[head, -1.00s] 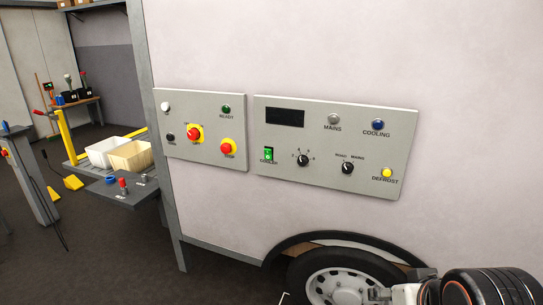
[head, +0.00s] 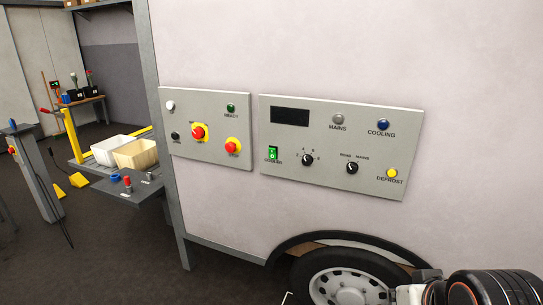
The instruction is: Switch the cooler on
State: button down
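The cooler switch (head: 273,153) is a small green rocker marked I and O, at the lower left of the right-hand grey panel (head: 385,180) on the pale trailer wall. Its label below reads COOLER. The dark display (head: 289,116) above it shows no digits. The MAINS lamp (head: 338,119) is grey and the COOLING lamp (head: 383,125) is dark blue. The DEFROST button (head: 392,173) is yellow. Two black knobs, one numbered (head: 308,160) and one marked ROAD and MAINS (head: 352,168), sit right of the switch. Part of my arm shows at the lower right; my gripper's fingers are not visible.
A second grey panel (head: 183,100) to the left carries a red knob on yellow (head: 198,133), a red stop button (head: 232,147) and small lamps. A wheel (head: 347,284) sits below. A grey shelf (head: 118,194) and crates (head: 136,155) stand at left.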

aim_at(273, 154)
jog(key=i+j, duration=0.1)
jog(key=j, duration=0.35)
jog(key=i+j, duration=0.15)
jog(key=j, duration=0.25)
jog(key=i+j, duration=0.1)
jog(key=j, duration=0.35)
jog(key=i+j, duration=0.1)
jog(key=j, duration=0.3)
jog(key=i+j, duration=0.15)
jog(key=j, duration=0.3)
jog(key=i+j, duration=0.1)
jog(key=j, duration=0.35)
jog(key=l+z, duration=0.05)
